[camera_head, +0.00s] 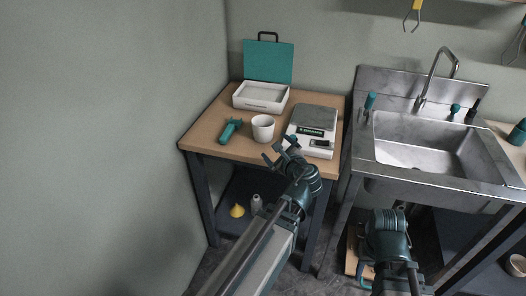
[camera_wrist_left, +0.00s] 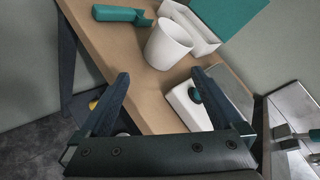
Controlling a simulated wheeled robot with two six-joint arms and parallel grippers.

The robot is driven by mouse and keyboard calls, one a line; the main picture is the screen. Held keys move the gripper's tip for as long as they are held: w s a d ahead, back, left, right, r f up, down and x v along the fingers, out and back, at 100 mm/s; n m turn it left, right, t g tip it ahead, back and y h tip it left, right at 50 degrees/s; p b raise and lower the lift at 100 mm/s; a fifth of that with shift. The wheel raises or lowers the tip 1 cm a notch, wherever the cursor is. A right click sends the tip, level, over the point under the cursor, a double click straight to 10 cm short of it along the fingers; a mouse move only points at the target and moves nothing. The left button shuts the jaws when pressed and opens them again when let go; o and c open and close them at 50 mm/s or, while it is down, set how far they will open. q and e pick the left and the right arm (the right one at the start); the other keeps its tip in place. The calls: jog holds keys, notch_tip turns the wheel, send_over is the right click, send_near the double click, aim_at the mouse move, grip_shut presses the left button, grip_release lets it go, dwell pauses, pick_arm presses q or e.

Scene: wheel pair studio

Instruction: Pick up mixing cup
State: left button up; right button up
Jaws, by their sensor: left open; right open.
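The white mixing cup (camera_head: 263,127) stands upright on the wooden table, between a teal tool and the scale. It also shows in the left wrist view (camera_wrist_left: 166,46), beyond the fingertips. My left gripper (camera_head: 278,153) is open at the table's front edge, just in front of the cup and apart from it. In the left wrist view the left gripper's fingers (camera_wrist_left: 160,77) are spread with nothing between them. My right gripper (camera_head: 388,214) is low in front of the sink, away from the cup. Its fingertips are small and hard to make out.
The teal tool (camera_head: 230,131) lies left of the cup. The scale (camera_head: 314,124) stands to the right, with a small dark object on its front. A white case (camera_head: 262,106) with a raised teal lid is behind. A metal sink (camera_head: 430,146) stands right of the table (camera_head: 209,117).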

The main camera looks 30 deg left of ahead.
pick_arm(q)
jog(key=a+m+b, duration=0.1)
jog(key=w+m+t+b, duration=0.1)
jog(key=m, duration=0.1)
jog(key=a+m+t+y, duration=0.1)
jog(key=shift+w+a+f+m+b, duration=0.3)
jog(key=shift+m+b, duration=0.1)
jog(key=m, duration=0.1)
jog(key=m+t, duration=0.1)
jog(key=m+b, duration=0.1)
jog(key=shift+w+a+r, duration=0.45)
jog(key=shift+w+a, duration=0.1)
jog(key=shift+w, duration=0.1)
send_near(261, 116)
jog(key=x, duration=0.4)
jog(key=shift+a, duration=0.15)
jog(key=shift+x, duration=2.65)
jog(key=c, duration=1)
pick_arm(e)
notch_tip(261, 116, down, 6)
jog(key=shift+r, duration=0.2)
pick_arm(q)
notch_tip(261, 116, up, 10)
jog(key=p, duration=1)
pick_arm(e)
notch_tip(261, 116, up, 10)
